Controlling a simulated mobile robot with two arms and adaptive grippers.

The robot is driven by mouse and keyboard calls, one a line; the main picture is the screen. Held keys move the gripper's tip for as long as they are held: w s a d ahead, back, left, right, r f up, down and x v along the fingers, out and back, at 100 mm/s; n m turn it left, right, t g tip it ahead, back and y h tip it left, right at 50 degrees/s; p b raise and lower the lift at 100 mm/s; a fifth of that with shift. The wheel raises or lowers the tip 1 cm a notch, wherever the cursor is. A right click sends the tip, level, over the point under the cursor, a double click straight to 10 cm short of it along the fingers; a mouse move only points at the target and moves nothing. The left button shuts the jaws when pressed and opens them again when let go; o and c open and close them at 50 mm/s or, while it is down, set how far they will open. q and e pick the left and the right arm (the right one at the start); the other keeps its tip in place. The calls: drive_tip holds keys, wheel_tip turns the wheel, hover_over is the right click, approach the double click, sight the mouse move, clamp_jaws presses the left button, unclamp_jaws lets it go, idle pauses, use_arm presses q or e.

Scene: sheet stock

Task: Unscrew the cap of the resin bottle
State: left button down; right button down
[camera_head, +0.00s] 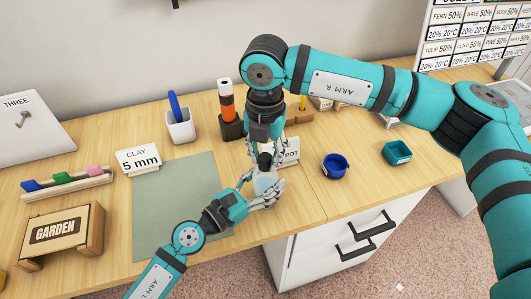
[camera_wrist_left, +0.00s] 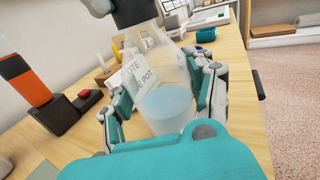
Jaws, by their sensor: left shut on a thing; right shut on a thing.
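The resin bottle (camera_head: 264,183) is clear, with pale blue liquid low inside it. It stands upright near the front edge of the table and fills the middle of the left wrist view (camera_wrist_left: 165,106). My left gripper (camera_head: 265,191) is shut around the bottle's body, with a finger on each side. The dark cap (camera_wrist_left: 133,12) is at the bottle's top, cut off by the upper edge of the left wrist view. My right gripper (camera_head: 266,155) comes down from above and is shut on the cap, which its fingers partly hide in the head view.
A card reading "POT" (camera_head: 290,151) stands just behind the bottle. An orange and black tool (camera_head: 227,104) in a dark stand is behind to the left. A green mat (camera_head: 175,205) lies left.

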drive_tip(key=n, duration=0.4)
drive_tip(key=shift+n, duration=0.4)
drive_tip(key=n, duration=0.4)
drive_tip(key=shift+n, duration=0.3)
drive_tip(key=n, duration=0.4)
drive_tip(key=shift+n, duration=0.3)
drive_tip(key=n, duration=1.3)
drive_tip(key=shift+r+n, duration=0.1)
drive_tip(key=shift+n, duration=0.2)
drive_tip(key=n, duration=0.9)
